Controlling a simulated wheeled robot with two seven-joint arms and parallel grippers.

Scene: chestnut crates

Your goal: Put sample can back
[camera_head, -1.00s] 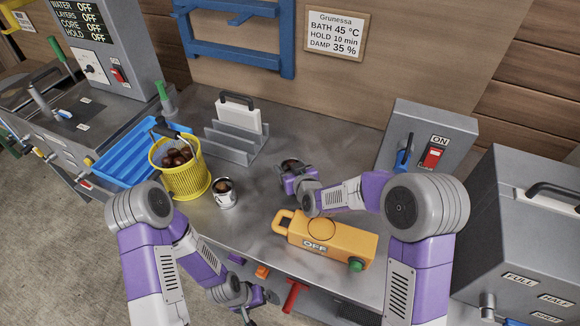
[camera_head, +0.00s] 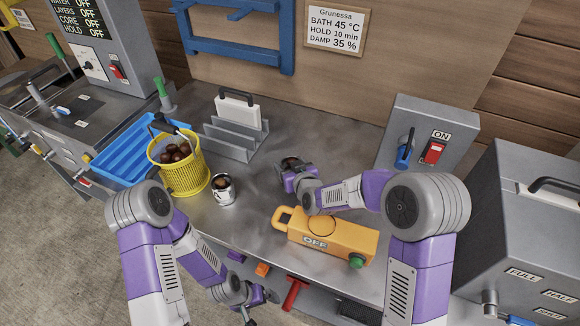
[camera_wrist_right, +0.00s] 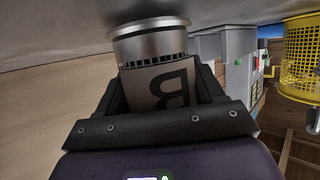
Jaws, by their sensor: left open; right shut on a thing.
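My right gripper (camera_head: 292,168) is over the grey counter, right of the middle of the head view. It is shut on a metal can (camera_head: 290,162), which is mostly hidden there. In the right wrist view the can (camera_wrist_right: 155,75) sits between the dark fingers (camera_wrist_right: 160,105), with a letter B on its side and its metal end close to the counter surface. I cannot tell whether it touches. Another metal can (camera_head: 223,191) with brown contents stands on the counter beside the yellow basket. My left gripper (camera_head: 258,304) is open and low, at the counter's front edge.
A yellow basket (camera_head: 185,178) of chestnuts stands at the left by a blue tray (camera_head: 130,155). A grey rack (camera_head: 235,138) is behind. An orange box (camera_head: 330,240) marked OFF lies in front of my right gripper. A grey switch box (camera_head: 425,125) stands right. Counter between rack and switch box is clear.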

